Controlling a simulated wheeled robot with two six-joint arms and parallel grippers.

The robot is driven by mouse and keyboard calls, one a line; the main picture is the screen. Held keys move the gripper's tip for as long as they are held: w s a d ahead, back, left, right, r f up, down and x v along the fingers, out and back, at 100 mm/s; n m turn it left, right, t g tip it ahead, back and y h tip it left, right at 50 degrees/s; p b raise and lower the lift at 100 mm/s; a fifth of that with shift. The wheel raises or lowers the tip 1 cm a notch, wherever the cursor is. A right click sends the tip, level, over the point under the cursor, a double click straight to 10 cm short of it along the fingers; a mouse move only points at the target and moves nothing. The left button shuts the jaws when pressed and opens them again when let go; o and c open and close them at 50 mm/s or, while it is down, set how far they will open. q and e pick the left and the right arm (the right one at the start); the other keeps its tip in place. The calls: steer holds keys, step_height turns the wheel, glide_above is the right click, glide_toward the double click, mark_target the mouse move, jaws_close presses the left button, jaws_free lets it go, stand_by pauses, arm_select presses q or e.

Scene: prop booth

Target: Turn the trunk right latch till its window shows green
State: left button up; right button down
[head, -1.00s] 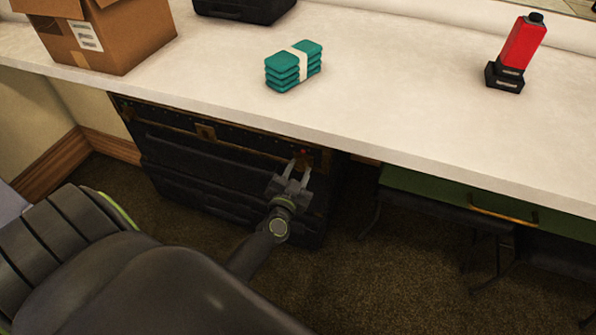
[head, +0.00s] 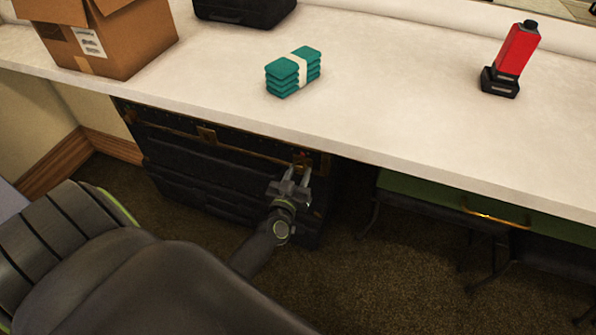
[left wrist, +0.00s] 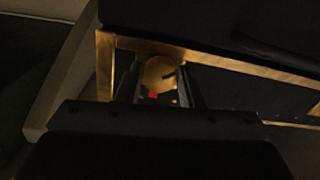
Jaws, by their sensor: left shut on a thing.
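The dark trunk (head: 205,165) with brass trim stands under the counter. Its right latch (head: 301,157) is at the trunk's upper right front, partly covered by my fingers. In the left wrist view the latch (left wrist: 160,70) is a round brass piece between my two fingers, with a small red patch (left wrist: 153,95) beside it. I see no green there. My left gripper (head: 300,169) is shut on the latch; it also shows in the left wrist view (left wrist: 160,84). A second brass latch (head: 207,134) is further left on the trunk. My right gripper is not in view.
The white counter (head: 400,110) overhangs the trunk. On it are a cardboard box (head: 130,45), a banded teal stack (head: 285,76), a black case (head: 245,10) and a red-and-black object (head: 514,55). A green drawer (head: 430,195) is to the right. Carpet in front is open.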

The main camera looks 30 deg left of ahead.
arm_select(q)
steer(key=shift+n, duration=0.9)
steer(key=n, duration=0.2)
steer(key=shift+n+p, duration=0.3)
steer(key=shift+p, duration=0.05)
steer(key=n, duration=0.3)
steer(key=shift+n, duration=1.2)
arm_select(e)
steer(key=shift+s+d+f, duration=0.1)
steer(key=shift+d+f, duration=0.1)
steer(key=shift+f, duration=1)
arm_select(q)
steer(key=o, duration=1)
